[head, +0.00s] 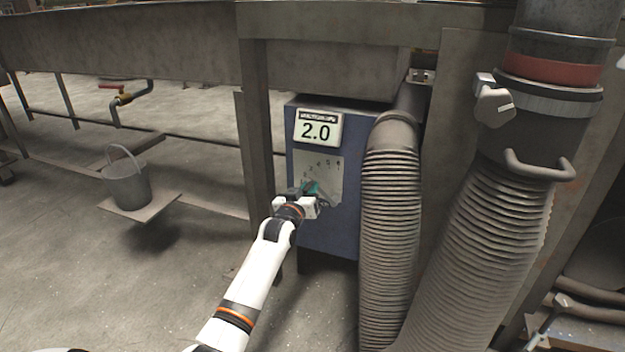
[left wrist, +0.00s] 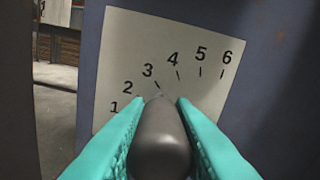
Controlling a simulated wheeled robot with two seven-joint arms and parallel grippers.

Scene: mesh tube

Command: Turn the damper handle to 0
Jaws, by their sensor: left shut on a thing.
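The damper handle (left wrist: 160,140) is a dark grey rounded knob in the left wrist view. My left gripper (head: 314,190) reaches the front of the blue box; its teal fingers are shut on the handle, one on each side (left wrist: 158,125). Behind it is a pale dial plate (left wrist: 170,60) with tick marks and the numbers 1 to 6; any 0 mark is hidden. The plate also shows in the head view (head: 330,164). A display (head: 317,128) above the dial reads 2.0. My right gripper is not in view.
A ribbed hose (head: 388,200) runs down just right of the blue box (head: 330,235). A larger ribbed duct (head: 475,240) stands further right. A metal post (head: 257,130) is left of the box. A bucket (head: 127,183) sits at the left; the floor between is open.

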